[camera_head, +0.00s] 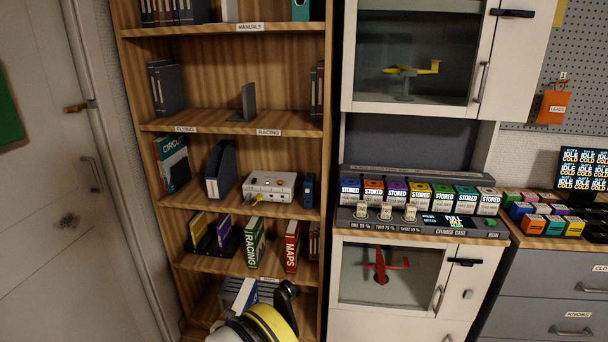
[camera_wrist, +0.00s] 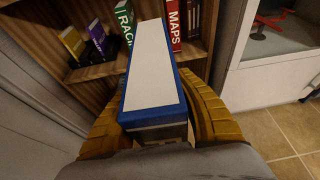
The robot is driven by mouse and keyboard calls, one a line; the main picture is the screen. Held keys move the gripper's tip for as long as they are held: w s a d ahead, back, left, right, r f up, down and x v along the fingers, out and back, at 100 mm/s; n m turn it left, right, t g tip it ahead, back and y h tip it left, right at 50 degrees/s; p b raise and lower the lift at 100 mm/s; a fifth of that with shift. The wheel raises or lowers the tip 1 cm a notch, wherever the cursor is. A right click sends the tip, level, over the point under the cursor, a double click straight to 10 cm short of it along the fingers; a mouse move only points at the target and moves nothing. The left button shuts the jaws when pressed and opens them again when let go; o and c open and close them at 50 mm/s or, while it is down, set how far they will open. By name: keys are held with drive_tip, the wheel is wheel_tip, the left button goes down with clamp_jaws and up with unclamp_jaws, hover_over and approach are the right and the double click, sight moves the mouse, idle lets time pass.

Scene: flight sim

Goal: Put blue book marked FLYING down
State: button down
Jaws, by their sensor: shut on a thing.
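My gripper (camera_wrist: 158,122) is shut on a blue book (camera_wrist: 182,92), with one ochre finger on each side of it. The book's white page side faces the wrist camera; its marking is hidden, so I cannot read FLYING on it. The book's far end points toward the bookcase. A FLYING label (camera_head: 186,130) is on the left of a shelf edge, below dark books (camera_head: 166,88) and a grey bookend (camera_head: 244,103).
A RACING label (camera_head: 268,132) shares that shelf edge, with bare board between. The lower shelf holds a green RACING book (camera_head: 254,243) and a red MAPS book (camera_head: 291,246). A white box (camera_head: 270,186) sits above them. A white cabinet (camera_head: 385,310) stands right; a door (camera_head: 45,220) is left.

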drive_tip(key=d+r+h, duration=0.1)
drive_tip(key=d+r, duration=1.8)
drive_tip(key=r, duration=0.1)
drive_tip(key=s+d+r, duration=0.5)
drive_tip(key=s+d, duration=0.1)
drive_tip(key=d, duration=0.3)
drive_tip(key=s+d+r+m, duration=0.1)
drive_tip(key=s+d+r, duration=0.4)
drive_tip(key=s+d, duration=0.2)
drive_tip(key=d, duration=0.2)
drive_tip(key=shift+d+r+m+h, duration=0.3)
drive_tip(key=shift+d+r+h, duration=0.05)
drive_tip(key=shift+d+h, duration=0.05)
drive_tip(key=shift+w, duration=0.1)
